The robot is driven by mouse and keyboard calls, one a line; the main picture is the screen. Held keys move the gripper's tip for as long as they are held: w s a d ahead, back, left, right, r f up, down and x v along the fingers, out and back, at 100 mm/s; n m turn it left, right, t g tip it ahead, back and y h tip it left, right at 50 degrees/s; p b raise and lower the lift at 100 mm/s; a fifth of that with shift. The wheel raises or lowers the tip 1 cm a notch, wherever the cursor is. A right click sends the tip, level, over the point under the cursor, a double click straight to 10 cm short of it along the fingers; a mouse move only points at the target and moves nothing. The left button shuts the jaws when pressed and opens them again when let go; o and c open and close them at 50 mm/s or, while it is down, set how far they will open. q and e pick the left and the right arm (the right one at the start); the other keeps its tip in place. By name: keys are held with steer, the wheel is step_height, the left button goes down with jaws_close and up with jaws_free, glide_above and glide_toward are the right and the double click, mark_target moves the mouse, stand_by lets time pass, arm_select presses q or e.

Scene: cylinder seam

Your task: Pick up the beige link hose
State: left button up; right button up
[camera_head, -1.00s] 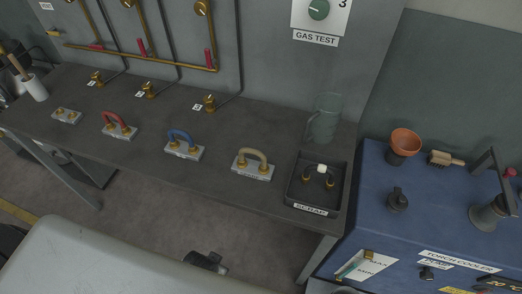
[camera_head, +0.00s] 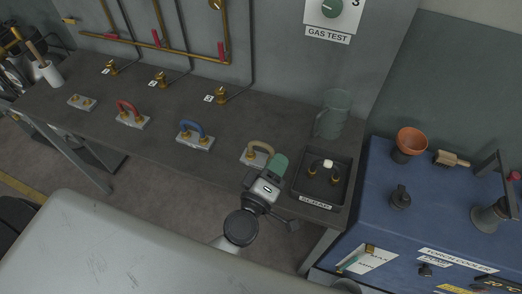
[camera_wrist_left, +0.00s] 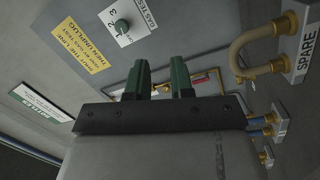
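The beige link hose (camera_head: 262,147) is a short arch with brass ends on a grey block on the bench, just left of the scrap tray. In the left wrist view the hose (camera_wrist_left: 243,42) shows at the upper right, on a block marked SPARE. My left gripper (camera_head: 279,163) is beside the hose, to its right in the head view, and hides part of the block. Its two green fingers (camera_wrist_left: 161,80) are apart with nothing between them. The hose is outside them. My right gripper is not in view.
The scrap tray (camera_head: 342,197) with a small fitting in it is close to the right of my left gripper. A green jug (camera_head: 331,113) stands behind it. Blue (camera_head: 191,129) and red (camera_head: 127,107) hoses on blocks are to the left. A blue cabinet (camera_head: 375,205) is at the right.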

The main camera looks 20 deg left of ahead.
mark_target(261, 143)
arm_select(q)
steer(key=w+a+f+n+g+y, duration=0.1)
steer(key=w+f+n+y, duration=0.1)
steer(key=n, duration=0.1)
steer(key=w+a+f+n+g+y, duration=0.1)
steer(key=w+a+f+n+y, duration=0.1)
steer(key=f+n+y, duration=0.1)
steer(key=w+a+f+n+g+y+p, duration=0.1)
steer(key=a+f+n+y, duration=0.1)
steer(key=f+n, duration=0.1)
steer(key=shift+w+a+g+y, duration=0.15)
steer(key=shift+w+g+y, duration=0.25)
steer(key=x, duration=0.2)
steer(key=p+x, duration=0.1)
steer(key=x, duration=0.1)
steer(key=shift+w+a+r, duration=0.15)
steer(key=shift+a+r, duration=0.05)
steer(key=shift+w+a+f, duration=0.15)
steer(key=shift+w, duration=0.25)
steer(key=shift+s, duration=0.1)
jaws_close()
